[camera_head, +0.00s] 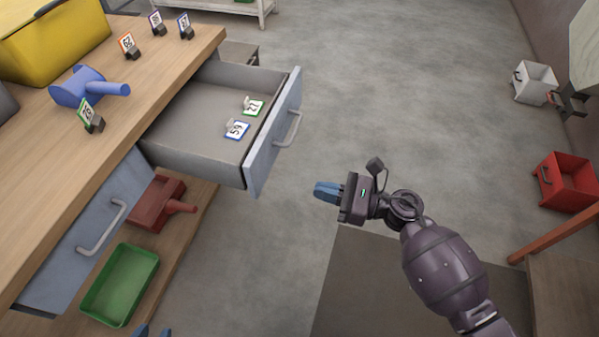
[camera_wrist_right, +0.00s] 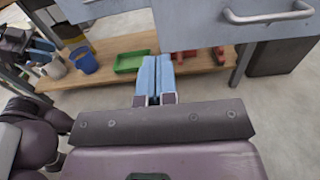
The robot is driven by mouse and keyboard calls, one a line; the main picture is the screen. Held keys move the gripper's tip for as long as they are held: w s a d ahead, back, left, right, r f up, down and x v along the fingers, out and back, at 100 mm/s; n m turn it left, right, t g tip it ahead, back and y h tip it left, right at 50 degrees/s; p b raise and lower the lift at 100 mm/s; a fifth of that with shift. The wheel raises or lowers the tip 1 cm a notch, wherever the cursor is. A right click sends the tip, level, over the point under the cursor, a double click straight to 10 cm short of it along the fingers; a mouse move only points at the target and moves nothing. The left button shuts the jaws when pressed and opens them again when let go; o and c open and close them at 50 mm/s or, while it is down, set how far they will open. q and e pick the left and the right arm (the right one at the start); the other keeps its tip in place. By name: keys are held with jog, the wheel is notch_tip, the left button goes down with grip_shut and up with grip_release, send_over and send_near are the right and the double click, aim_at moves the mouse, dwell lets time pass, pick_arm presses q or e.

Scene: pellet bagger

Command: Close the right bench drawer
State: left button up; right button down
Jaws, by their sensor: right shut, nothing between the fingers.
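The right bench drawer (camera_head: 205,135) is pulled far out from the wooden bench (camera_head: 140,75). Its grey-blue front (camera_head: 272,135) carries a metal bar handle (camera_head: 289,129); the handle also shows in the right wrist view (camera_wrist_right: 268,17). Two numbered tags (camera_head: 237,129) lie inside. My right gripper (camera_head: 318,191) is shut and empty, in the air in front of the drawer front and apart from it. Its blue fingers point toward the bench in the right wrist view (camera_wrist_right: 154,65). Only the blue fingertips of my left gripper (camera_head: 152,331) show at the bottom edge, spaced apart.
The left drawer (camera_head: 90,235) looks shut. A green tray (camera_head: 120,285) and a red object (camera_head: 158,202) sit on the lower shelf. Open floor (camera_head: 390,90) lies beyond the drawer.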

send_near(254, 173)
jog(key=x, duration=0.6)
jog(key=shift+w+a+f+b, duration=0.1)
jog(key=shift+a+f+b, duration=0.1)
jog(key=shift+b, duration=0.2)
jog(key=shift+w+a, duration=0.15)
jog(key=shift+a, duration=0.25)
pick_arm(q)
jog(key=shift+w+d, duration=0.1)
pick_arm(e)
jog(key=shift+a, duration=0.1)
pick_arm(q)
jog(key=shift+s+f, duration=0.2)
jog(key=shift+s, duration=0.05)
pick_arm(e)
jog(key=shift+r, duration=0.1)
pick_arm(q)
jog(key=shift+s, duration=0.1)
pick_arm(e)
jog(key=shift+a, duration=0.1)
